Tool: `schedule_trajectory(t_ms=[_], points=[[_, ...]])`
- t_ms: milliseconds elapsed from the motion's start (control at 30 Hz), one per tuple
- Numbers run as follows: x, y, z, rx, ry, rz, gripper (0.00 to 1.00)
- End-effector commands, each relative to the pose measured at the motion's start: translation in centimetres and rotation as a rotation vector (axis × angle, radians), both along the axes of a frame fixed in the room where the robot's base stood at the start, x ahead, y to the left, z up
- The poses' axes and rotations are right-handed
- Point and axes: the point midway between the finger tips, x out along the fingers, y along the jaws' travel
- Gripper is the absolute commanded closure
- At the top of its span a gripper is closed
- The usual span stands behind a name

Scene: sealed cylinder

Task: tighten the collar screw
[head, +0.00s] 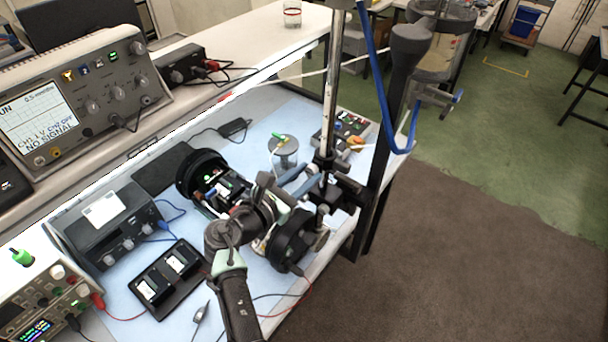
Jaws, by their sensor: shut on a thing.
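The sealed cylinder lies on the blue bench mat. Its black far end ring (203,172) and black near end ring (290,240) show, with electronics (217,188) between them. My arm comes in from the bottom and covers much of the cylinder's middle. My gripper (277,214) is over the near half, close to the near end ring. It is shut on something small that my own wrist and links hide. I cannot make out the collar screw; it is hidden or too small to tell.
A metal stand post (330,95) rises just right of the cylinder, with clamp parts at its foot. A black tray (167,278) and a dark instrument (107,225) stand at left. Thin cables cross the mat.

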Motion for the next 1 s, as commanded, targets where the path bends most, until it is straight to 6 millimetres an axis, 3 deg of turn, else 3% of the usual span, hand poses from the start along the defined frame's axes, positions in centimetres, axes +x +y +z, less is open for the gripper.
schedule_trajectory(t_ms=[167,200,333,733,1000], points=[[0.2,-0.4,0.3,0.000,-0.006,-0.007,1.00],[0.2,-0.4,0.3,0.000,-0.006,-0.007,0.59],[0.1,-0.3,0.2,0.001,-0.005,-0.004,0.36],[-0.3,0.2,0.0,0.001,-0.002,-0.001,0.36],[-3.3,2.4,0.4,0.002,-0.003,0.001,0.36]])
